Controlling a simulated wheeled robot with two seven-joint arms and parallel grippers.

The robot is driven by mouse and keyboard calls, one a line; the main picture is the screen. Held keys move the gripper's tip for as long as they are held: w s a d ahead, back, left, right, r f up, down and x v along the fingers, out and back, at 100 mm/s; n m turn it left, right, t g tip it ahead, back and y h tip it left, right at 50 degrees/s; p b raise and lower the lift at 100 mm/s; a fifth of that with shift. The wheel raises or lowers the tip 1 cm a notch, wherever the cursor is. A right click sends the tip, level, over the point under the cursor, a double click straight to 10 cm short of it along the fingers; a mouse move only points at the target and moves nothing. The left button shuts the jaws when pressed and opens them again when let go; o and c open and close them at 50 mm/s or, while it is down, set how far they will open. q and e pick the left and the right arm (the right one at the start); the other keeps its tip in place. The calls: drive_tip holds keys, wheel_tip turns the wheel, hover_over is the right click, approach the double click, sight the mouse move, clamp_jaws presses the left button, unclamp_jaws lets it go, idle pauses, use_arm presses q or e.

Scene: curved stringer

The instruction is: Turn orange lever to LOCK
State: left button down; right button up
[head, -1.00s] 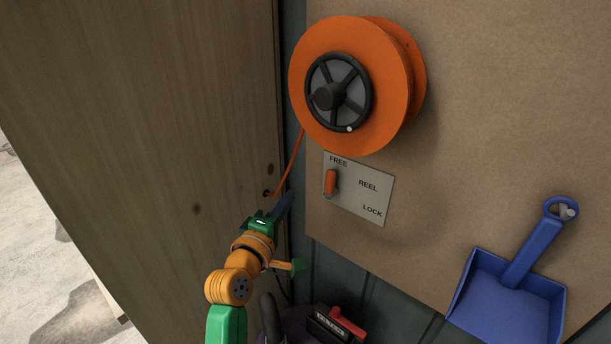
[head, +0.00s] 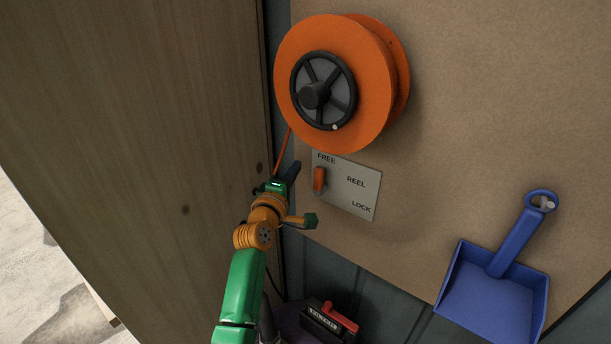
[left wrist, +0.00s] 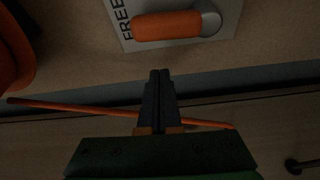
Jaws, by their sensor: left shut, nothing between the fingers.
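The orange lever (head: 319,180) sits on a pale plate (head: 352,197) marked FREE, REEL and LOCK. Its handle points up toward FREE. In the left wrist view the lever (left wrist: 168,25) lies near the top, beside the word FREE, with a grey pivot at its right end. My left gripper (head: 293,172) is shut and empty, just left of the lever in the head view. In the left wrist view its closed fingertips (left wrist: 160,74) stop short of the lever, with a gap between. My right gripper is not in view.
An orange reel (head: 333,85) with a black handwheel (head: 323,91) is above the plate. Its orange cord (head: 283,150) runs down behind my left gripper. A wooden panel (head: 130,130) stands close on the left. A blue dustpan (head: 492,290) hangs at lower right.

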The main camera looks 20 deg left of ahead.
sight(320, 180)
use_arm(q)
drive_tip(key=shift+s+d+r+p, duration=0.1)
drive_tip(key=shift+s+d+p, duration=0.2)
drive_tip(key=shift+d, duration=0.3)
drive_tip(key=shift+s+d+p, duration=0.15)
drive_tip(key=shift+s+d, duration=0.1)
drive_tip(key=shift+d, duration=0.35)
drive_tip(key=shift+s+d, duration=0.25)
drive_tip(key=shift+d, duration=0.2)
drive_tip(key=shift+a, duration=0.1)
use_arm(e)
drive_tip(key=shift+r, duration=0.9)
use_arm(q)
drive_tip(key=shift+w+f, duration=0.1)
drive_tip(key=shift+f, duration=0.1)
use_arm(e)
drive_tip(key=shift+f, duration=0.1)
use_arm(q)
drive_tip(key=shift+m+b, duration=0.3)
drive_tip(key=shift+m, duration=0.1)
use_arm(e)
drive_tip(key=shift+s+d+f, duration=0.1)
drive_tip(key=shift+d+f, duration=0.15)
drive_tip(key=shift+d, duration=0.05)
use_arm(q)
drive_tip(key=shift+d, duration=0.2)
